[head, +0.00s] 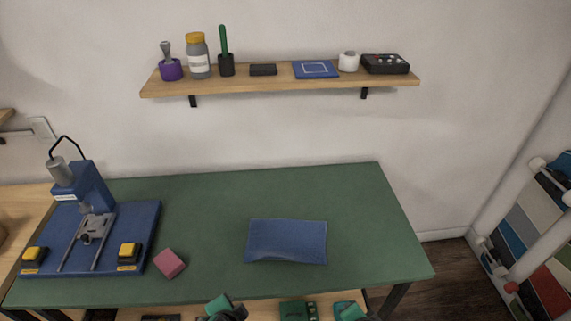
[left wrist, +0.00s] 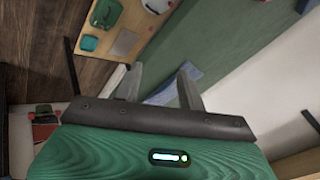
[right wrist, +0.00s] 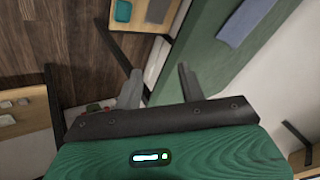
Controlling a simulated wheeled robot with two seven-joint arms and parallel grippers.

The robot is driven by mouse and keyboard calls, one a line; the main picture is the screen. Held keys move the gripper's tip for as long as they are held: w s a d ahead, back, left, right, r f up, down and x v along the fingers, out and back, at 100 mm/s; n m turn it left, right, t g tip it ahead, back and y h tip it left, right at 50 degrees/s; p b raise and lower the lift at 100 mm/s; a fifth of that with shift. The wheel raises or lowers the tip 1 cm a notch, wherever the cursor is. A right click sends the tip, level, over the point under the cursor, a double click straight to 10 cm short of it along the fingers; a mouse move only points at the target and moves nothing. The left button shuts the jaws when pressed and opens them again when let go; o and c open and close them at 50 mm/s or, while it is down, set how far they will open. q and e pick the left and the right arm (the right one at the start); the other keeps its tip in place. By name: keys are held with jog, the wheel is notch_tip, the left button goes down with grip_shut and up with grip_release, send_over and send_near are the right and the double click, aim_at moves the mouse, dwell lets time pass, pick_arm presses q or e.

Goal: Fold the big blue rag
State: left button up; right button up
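The big blue rag (head: 286,241) lies on the green table (head: 200,210), right of the middle and near the front edge. It is a rough rectangle with a slightly wavy front edge; I cannot tell how many layers it has. It also shows in the right wrist view (right wrist: 246,20) and partly behind a finger in the left wrist view (left wrist: 168,94). My left gripper (left wrist: 158,82) is open and empty. My right gripper (right wrist: 158,84) is open and empty.
A pink block (head: 170,263) and a blue press stand (head: 140,222) with yellow buttons are on the table's left. A wall shelf (head: 280,79) holds jars and small items. A lower shelf (left wrist: 124,42) under the table holds teal boxes. The table around the rag is clear.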

pick_arm(q)
jog(key=s+a+r+n+g, duration=0.45)
jog(key=s+a+n, duration=0.55)
jog(key=s, duration=0.3)
pick_arm(e)
jog(key=s+d+r+n+g, duration=0.2)
jog(key=s+d+r+n, duration=0.15)
jog(key=s+n, duration=0.3)
jog(key=s+d+r+n+g, duration=0.2)
jog(key=s+r+n, duration=0.2)
jog(key=s+n, duration=0.25)
pick_arm(q)
notch_tip(320, 180, down, 29)
pick_arm(e)
notch_tip(320, 180, down, 30)
jog(key=g, duration=0.1)
pick_arm(q)
jog(key=s+a+f+m+g, duration=0.1)
jog(key=s+a+f+g, duration=0.1)
jog(key=s+f, duration=1.8)
jog(key=shift+a+f, duration=0.5)
jog(key=shift+a, duration=0.15)
pick_arm(e)
jog(key=s+d+f+g, duration=0.1)
jog(key=s+d+f, duration=0.2)
jog(key=s+f, duration=1.6)
notch_tip(320, 180, down, 2)
jog(key=shift+d+f+n+y, duration=0.1)
jog(key=shift+d+n+y, duration=0.05)
jog(key=shift+n+y, duration=0.15)
